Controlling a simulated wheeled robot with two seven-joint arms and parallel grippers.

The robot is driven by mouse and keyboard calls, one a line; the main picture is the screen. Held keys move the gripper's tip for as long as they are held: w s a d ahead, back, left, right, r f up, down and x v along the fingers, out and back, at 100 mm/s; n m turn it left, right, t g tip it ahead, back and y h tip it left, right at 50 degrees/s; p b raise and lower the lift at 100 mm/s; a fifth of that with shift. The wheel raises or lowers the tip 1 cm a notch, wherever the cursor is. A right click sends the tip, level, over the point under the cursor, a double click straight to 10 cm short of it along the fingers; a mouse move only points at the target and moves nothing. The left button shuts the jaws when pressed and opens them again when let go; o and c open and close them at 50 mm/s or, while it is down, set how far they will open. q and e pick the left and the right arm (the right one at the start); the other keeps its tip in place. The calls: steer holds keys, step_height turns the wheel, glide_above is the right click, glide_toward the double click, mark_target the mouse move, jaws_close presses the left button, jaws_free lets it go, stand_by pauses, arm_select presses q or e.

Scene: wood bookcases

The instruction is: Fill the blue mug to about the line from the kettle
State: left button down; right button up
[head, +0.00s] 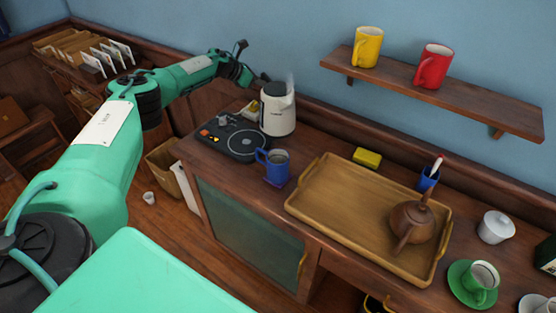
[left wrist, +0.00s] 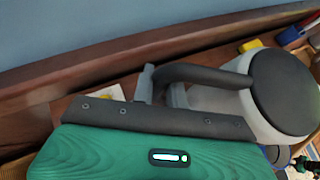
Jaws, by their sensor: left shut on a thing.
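The white kettle (head: 277,115) with a dark lid is upright at the back of the counter, just behind the dark hob panel, with faint steam above it. My left gripper (head: 258,80) reaches it from the left and is shut on its dark handle (left wrist: 205,75). The left wrist view shows the gripper's fingers (left wrist: 160,86) at the handle and the kettle's lid (left wrist: 285,92). The blue mug (head: 278,170) stands upright in front of the kettle on a purple coaster (head: 273,183). Its fill line and level cannot be made out. My right gripper is out of view.
The dark panel (head: 238,143) with knobs lies left of the mug. A wooden tray (head: 330,205) holding a brown teapot (head: 412,222) lies to the right. A yellow sponge (head: 367,158) is behind the tray. A wall shelf (head: 450,100) with yellow and red mugs hangs above.

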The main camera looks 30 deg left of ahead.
arm_select(q)
steer(key=s+a+f+b, duration=0.1)
steer(key=s+a+f, duration=0.2)
steer(key=a, duration=0.3)
steer(key=shift+s+f, duration=0.25)
steer(key=shift+f, duration=0.3)
steer(key=shift+a, duration=0.1)
steer(key=s+d+r+m+t+y+p, duration=0.3)
steer(key=s+d+r+p, duration=0.3)
steer(key=p, duration=1.6)
step_height(320, 180, up, 3)
steer(key=shift+d+r+m+t+y, duration=0.1)
steer(key=shift+d+m+t+y, duration=0.3)
steer(key=shift+d+m, duration=0.6)
steer(key=shift+s+d+y+b, duration=0.2)
steer(key=shift+d+y+b, duration=0.1)
steer(key=shift+d+b, duration=0.15)
